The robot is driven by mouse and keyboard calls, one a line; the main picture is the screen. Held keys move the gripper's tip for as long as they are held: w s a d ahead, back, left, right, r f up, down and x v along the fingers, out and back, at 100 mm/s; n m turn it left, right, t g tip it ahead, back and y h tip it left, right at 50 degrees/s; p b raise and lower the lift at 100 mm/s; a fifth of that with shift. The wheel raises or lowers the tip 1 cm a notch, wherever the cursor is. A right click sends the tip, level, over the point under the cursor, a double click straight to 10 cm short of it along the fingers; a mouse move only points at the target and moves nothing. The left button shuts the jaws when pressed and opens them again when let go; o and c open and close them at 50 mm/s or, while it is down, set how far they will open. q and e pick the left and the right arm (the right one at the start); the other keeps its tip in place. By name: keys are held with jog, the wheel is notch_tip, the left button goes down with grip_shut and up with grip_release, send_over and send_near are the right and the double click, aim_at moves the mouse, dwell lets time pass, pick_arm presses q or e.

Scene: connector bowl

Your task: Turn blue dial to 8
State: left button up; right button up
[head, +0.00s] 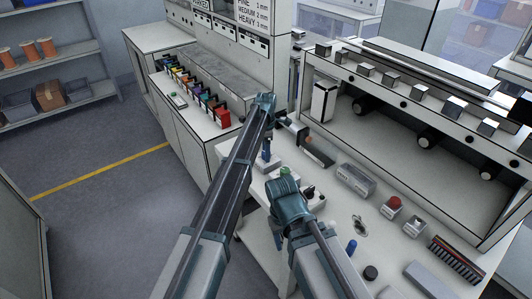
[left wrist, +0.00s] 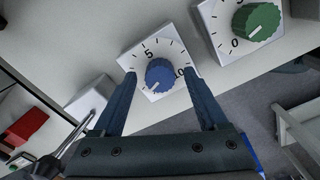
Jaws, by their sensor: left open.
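The blue dial (left wrist: 160,75) is a ridged knob on a white square plate marked with a scale; 5 and 10 are legible. A light mark on the knob points to the lower left. My left gripper (left wrist: 160,82) is open, with one finger on each side of the knob; I cannot tell whether they touch it. In the head view my left gripper (head: 267,152) reaches down over the counter and hides the blue dial. My right arm folds at the lower middle; its gripper (head: 279,238) is small and dark, and its jaws cannot be made out.
A green dial (left wrist: 256,20) sits beside the blue one and also shows in the head view (head: 286,172). Coloured bins (head: 200,98) stand at the left.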

pick_arm(q)
grip_shut()
